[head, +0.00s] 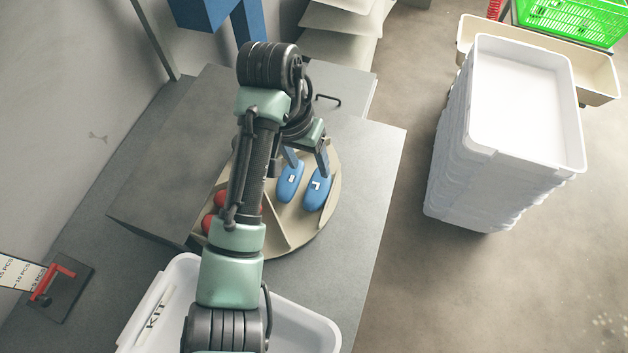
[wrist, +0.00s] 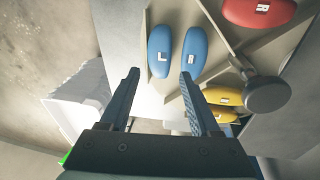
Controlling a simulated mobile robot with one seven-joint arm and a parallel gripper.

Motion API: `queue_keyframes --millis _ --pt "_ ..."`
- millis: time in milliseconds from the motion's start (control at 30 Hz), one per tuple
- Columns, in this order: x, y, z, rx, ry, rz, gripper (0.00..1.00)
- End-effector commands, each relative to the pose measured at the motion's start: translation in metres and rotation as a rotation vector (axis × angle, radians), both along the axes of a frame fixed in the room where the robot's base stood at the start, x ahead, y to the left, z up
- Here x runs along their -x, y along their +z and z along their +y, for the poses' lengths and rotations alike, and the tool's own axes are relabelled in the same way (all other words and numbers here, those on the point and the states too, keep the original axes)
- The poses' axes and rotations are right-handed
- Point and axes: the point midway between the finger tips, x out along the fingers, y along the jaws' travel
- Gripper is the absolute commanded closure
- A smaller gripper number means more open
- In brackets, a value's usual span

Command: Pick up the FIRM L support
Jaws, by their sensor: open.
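Two blue insole supports lie side by side in one compartment of a round beige carousel (head: 329,214). The one marked L (head: 318,188) is on the right in the head view and on the left in the wrist view (wrist: 160,57). The one marked R (wrist: 192,55) is beside it, and also shows in the head view (head: 289,183). No FIRM wording is readable. My gripper (head: 307,173) is open and empty. Its fingertips (wrist: 160,75) are near one end of the blue pair, with the L support's end between them in the wrist view; contact and height are unclear.
Red supports (wrist: 258,11) and yellow supports (wrist: 223,97) lie in other compartments, separated by raised dividers. A round dark knob (wrist: 267,95) stands up near the yellow ones. A white KIT tote (head: 310,323) is at the front. Stacked white trays (head: 525,100) stand right of the table.

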Motion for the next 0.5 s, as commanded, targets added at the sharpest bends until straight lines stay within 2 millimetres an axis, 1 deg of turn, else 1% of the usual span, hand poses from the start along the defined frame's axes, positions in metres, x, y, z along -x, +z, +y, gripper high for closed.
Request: queue_keyframes --millis 100,200,367,500 --pt "-0.001 -0.019 -0.003 0.000 0.003 0.001 0.37" --pt "-0.001 -0.029 -0.005 0.000 0.002 0.000 0.37" --pt "-0.002 -0.039 -0.006 0.000 0.002 -0.001 0.37" --pt "-0.002 -0.059 -0.010 -0.001 0.002 0.001 0.37"
